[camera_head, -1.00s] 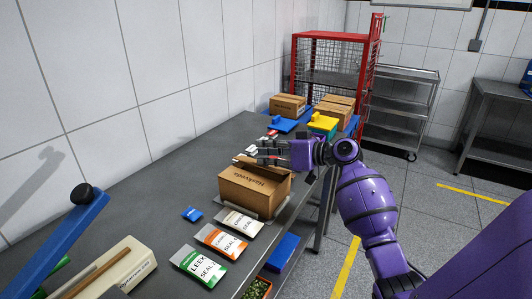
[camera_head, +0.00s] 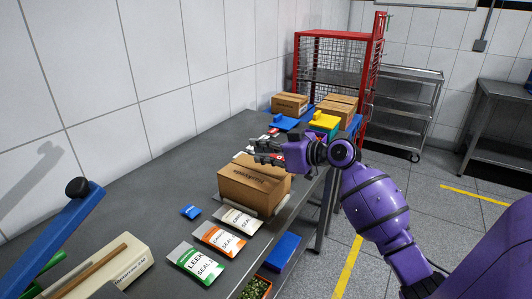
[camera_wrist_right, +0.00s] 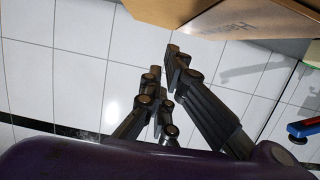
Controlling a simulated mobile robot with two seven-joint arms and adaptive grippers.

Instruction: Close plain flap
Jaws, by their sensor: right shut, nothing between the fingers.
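The brown cardboard box (camera_head: 254,197) stands on the grey table near its right edge. Its top looks mostly covered, with dark lettering on the near flap (camera_head: 246,178). I cannot tell which flap is the plain one, as my gripper covers part of the far side. My right gripper (camera_head: 262,152) is shut and empty, just above the far part of the box top. The right wrist view shows its dark fingers (camera_wrist_right: 162,62) beside the box's brown cardboard (camera_wrist_right: 228,18). My left gripper is out of view.
Seal pouches (camera_head: 220,239) and a small blue item (camera_head: 190,212) lie in front of the box. A sealer with a blue lever (camera_head: 60,225) stands at the near left. More boxes (camera_head: 290,104) and a yellow-topped item (camera_head: 324,122) are beyond my arm.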

